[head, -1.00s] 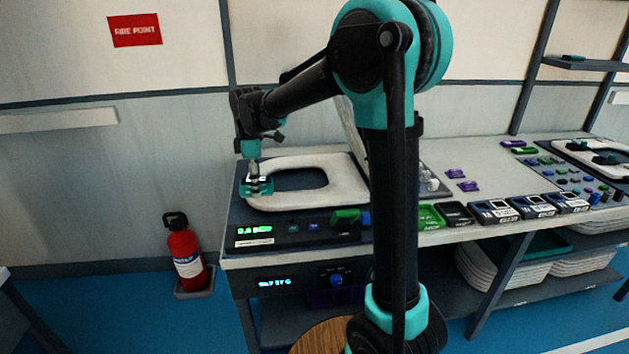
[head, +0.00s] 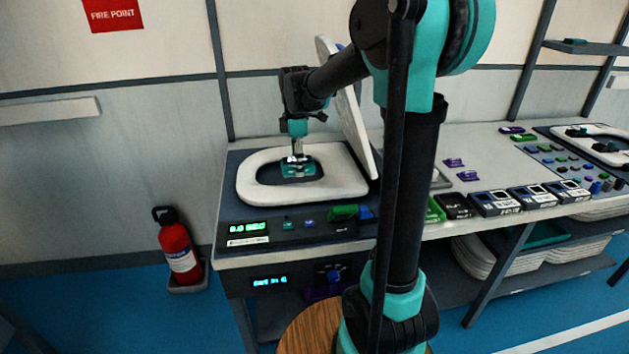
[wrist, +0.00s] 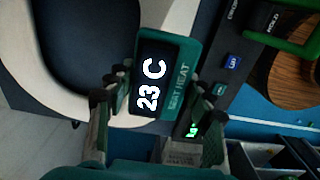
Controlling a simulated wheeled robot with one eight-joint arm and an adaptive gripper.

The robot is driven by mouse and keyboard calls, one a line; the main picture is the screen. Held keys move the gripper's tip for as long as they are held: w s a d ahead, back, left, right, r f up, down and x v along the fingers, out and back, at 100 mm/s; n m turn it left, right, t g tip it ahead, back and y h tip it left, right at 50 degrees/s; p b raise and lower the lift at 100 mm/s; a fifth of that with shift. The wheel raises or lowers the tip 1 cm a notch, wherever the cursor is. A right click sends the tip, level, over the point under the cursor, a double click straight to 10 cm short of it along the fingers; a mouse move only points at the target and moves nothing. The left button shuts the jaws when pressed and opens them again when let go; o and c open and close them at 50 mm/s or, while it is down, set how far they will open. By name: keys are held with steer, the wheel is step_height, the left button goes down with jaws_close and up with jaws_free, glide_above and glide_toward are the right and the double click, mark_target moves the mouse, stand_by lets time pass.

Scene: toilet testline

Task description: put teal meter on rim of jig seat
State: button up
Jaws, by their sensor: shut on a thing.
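The teal meter (head: 299,171) is in my gripper (head: 297,159), which is shut on it. In the head view the meter appears over the opening of the white jig seat (head: 256,192); its exact height is hard to tell. In the wrist view the meter (wrist: 168,82) shows a dark display reading "23 C" and a "SEAT HEAT" label. The fingers of my gripper (wrist: 158,112) are at its two sides. Part of the seat (wrist: 28,60) curves at the left of the wrist view, around the dark opening.
A raised white lid (head: 358,122) stands at the seat's right. Several boxed meters (head: 495,203) line the bench to the right. A red extinguisher (head: 177,248) stands on the floor at left.

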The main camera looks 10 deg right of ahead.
mark_target(311, 161)
steer(key=d, duration=0.4)
steer(key=shift+d+f, duration=0.35)
steer(key=shift+f, duration=0.55)
step_height(311, 161, down, 4)
steer(key=shift+f, duration=0.25)
steer(key=shift+d+f, duration=0.2)
steer(key=shift+f, duration=0.15)
steer(key=o, duration=1.4)
steer(key=shift+f, duration=0.1)
steer(key=shift+c, duration=0.2)
step_height(311, 161, up, 8)
